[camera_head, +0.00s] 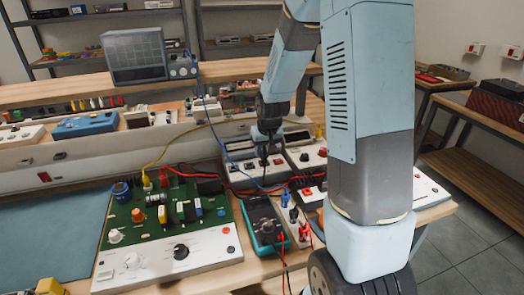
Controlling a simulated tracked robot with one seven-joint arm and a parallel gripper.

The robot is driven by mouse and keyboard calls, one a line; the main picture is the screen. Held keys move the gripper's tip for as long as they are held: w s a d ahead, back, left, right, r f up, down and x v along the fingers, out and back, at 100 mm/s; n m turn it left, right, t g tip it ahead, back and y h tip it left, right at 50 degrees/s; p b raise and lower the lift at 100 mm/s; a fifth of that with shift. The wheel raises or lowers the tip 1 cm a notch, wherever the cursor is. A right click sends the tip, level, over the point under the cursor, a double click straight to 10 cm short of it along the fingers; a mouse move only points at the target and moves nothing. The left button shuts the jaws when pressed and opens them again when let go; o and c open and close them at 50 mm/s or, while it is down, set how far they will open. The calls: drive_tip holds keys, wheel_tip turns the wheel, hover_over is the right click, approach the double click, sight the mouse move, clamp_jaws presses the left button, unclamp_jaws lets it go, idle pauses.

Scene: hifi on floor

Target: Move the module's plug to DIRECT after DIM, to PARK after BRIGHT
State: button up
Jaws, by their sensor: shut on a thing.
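My gripper (265,151) points down over a white-topped module box (241,167) near the middle of the bench. It is shut on a small dark plug (264,161), mostly hidden by the fingers. I cannot tell whether the plug is seated in a socket or just above the box. A dark lead hangs below it. The DIRECT, DIM, BRIGHT and PARK labels are too small to read. No lamp state can be made out.
A green circuit board with a white knob panel (205,252) lies front left. A teal multimeter (264,222) stands beside it, with red and black leads running nearby. A second white box (307,157) is close on the right. An oscilloscope (136,55) stands on the shelf behind. A blue-grey mat (50,235) is clear.

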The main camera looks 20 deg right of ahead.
drive_tip(key=shift+f, duration=0.9)
idle(1.1)
drive_tip(key=o, duration=1.1)
drive_tip(key=shift+w+r+v, duration=0.1)
drive_tip(key=shift+w+v, duration=0.15)
drive_tip(key=shift+v, duration=2.8)
drive_tip(key=shift+w+r+v, duration=0.1)
drive_tip(key=shift+w+v, duration=0.2)
drive_tip(key=shift+v, duration=2.75)
drive_tip(key=shift+w+r+v, duration=0.1)
drive_tip(key=shift+w+v, duration=0.15)
drive_tip(key=shift+v, duration=2.85)
